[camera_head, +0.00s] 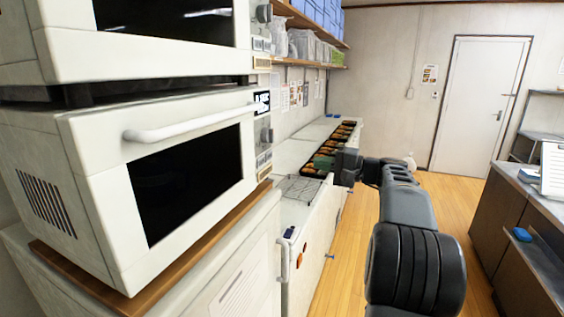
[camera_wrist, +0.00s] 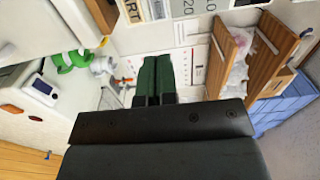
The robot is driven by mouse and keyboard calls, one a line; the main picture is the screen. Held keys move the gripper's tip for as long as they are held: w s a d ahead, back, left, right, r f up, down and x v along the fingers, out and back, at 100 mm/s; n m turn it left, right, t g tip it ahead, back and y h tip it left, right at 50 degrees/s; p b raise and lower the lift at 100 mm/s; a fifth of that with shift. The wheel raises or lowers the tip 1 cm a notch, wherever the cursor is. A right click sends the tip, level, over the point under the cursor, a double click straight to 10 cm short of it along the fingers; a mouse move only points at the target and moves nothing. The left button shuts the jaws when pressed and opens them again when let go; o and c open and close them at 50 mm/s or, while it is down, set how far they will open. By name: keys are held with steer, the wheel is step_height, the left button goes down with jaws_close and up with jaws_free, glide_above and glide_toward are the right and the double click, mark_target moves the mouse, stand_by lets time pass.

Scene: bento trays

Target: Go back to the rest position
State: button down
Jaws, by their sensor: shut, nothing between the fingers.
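My gripper (camera_wrist: 154,82) shows in the wrist view with its two green fingers shut together and nothing between them. In the head view my gripper (camera_head: 321,163) is at the end of my dark arm, close to the left counter beside the row of bento trays (camera_head: 342,131). It looks small there, and I cannot tell whether it touches anything. The wrist view is turned on its side and looks along the counter wall.
A white oven (camera_head: 85,152) fills the left of the head view. A wire rack (camera_head: 299,188) lies on the counter near my gripper. Wooden shelves (camera_head: 296,15) hang above. A dark counter (camera_head: 505,230) stands at the right. The wooden floor (camera_head: 345,235) between is clear.

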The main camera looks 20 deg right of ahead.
steer(key=s+a+f+m+g+h, duration=0.1)
steer(key=s+f+g+h, duration=0.15)
steer(key=f, duration=0.55)
steer(key=s+a+f+m+g+h, duration=0.1)
steer(key=a+f+g+h, duration=0.15)
steer(key=f, duration=0.45)
steer(key=s+a+f+n+g+h, duration=0.2)
steer(key=s+a+f+n+h, duration=0.1)
steer(key=s+a, duration=0.5)
steer(key=s+a+f+n+g+h, duration=0.2)
steer(key=s+a+f+n+h, duration=0.2)
steer(key=s+a+n, duration=0.4)
steer(key=shift+s+a+f+n, duration=0.35)
steer(key=shift+s+f, duration=0.35)
steer(key=shift+s, duration=0.4)
